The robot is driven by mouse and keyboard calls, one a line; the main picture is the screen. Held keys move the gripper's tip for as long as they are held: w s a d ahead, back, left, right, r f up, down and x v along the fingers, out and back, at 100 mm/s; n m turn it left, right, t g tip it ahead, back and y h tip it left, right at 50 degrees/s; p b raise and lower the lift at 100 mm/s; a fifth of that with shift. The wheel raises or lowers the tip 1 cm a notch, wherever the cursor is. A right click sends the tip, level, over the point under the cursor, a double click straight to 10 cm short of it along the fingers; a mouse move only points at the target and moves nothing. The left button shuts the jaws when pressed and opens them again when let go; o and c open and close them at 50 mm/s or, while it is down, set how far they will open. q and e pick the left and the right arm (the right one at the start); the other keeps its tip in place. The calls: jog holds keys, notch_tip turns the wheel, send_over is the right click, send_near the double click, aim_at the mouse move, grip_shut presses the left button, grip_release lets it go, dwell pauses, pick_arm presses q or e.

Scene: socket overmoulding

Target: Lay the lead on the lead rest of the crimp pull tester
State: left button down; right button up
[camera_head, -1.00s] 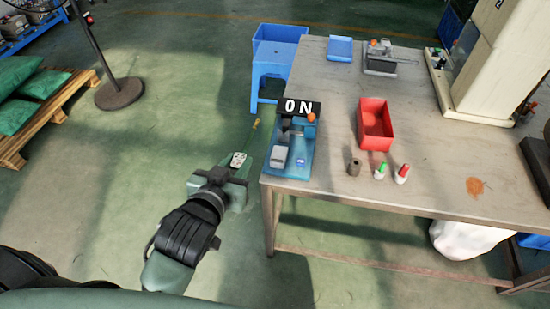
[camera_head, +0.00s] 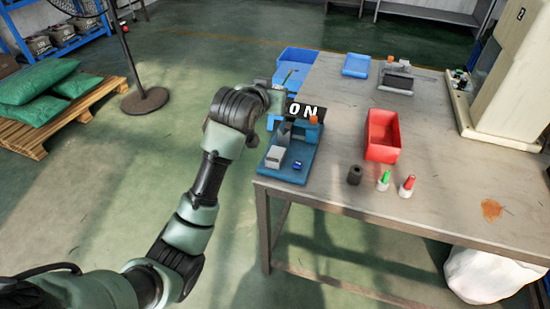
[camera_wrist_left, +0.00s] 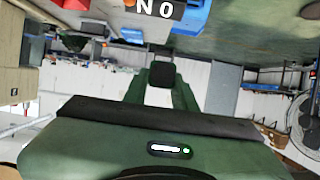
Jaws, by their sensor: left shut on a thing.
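The crimp pull tester (camera_head: 290,162) is a blue-based device at the table's near left corner, with a grey block, an orange knob and a black "ON" sign (camera_head: 303,110). The sign also shows upside down in the wrist view (camera_wrist_left: 160,8). My left gripper (camera_head: 280,92) is just behind and left of the sign, above the tester's far end. The lead rest cannot be made out. My right gripper is out of view.
A red bin (camera_head: 382,136), a dark cylinder (camera_head: 355,174) and green-capped and red-capped bottles (camera_head: 407,186) stand right of the tester. A blue tray (camera_head: 356,65) and a grey device (camera_head: 396,78) lie farther back.

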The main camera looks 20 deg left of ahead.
aim_at(274, 156)
pick_arm(q)
notch_tip(274, 156, down, 20)
jog(key=shift+r, duration=0.15)
jog(key=shift+b, duration=0.3)
jog(key=c, duration=1.1)
grip_release()
jog(key=shift+a, duration=0.1)
jog(key=shift+c, duration=0.2)
